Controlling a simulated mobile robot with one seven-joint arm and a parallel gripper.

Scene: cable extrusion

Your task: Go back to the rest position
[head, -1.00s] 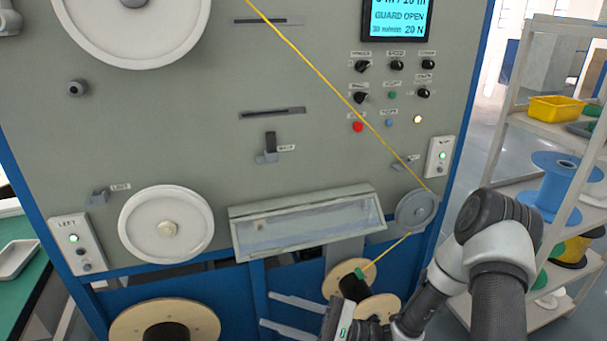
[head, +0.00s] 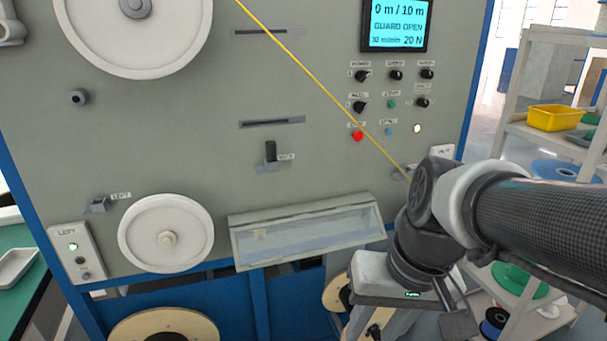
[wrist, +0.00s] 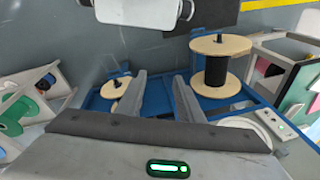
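My gripper (wrist: 157,88) shows two grey fingers well apart in the wrist view, with nothing between them. In the head view my arm reaches in from the right, and the gripper hangs at the lower right in front of the machine (head: 190,110). A yellow cable (head: 320,85) runs diagonally down the machine's front. My arm hides its lower end and the small right wheel. The screen (head: 397,25) reads "0 m / 10 m", "GUARD OPEN" and 20 N.
The clear guard box (head: 310,232) is left of my gripper. Wooden spools (head: 165,325) sit low; one with black winding (wrist: 220,65) shows in the wrist view. A shelf (head: 550,135) with a yellow bin (head: 555,117) stands at the right, close to my arm.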

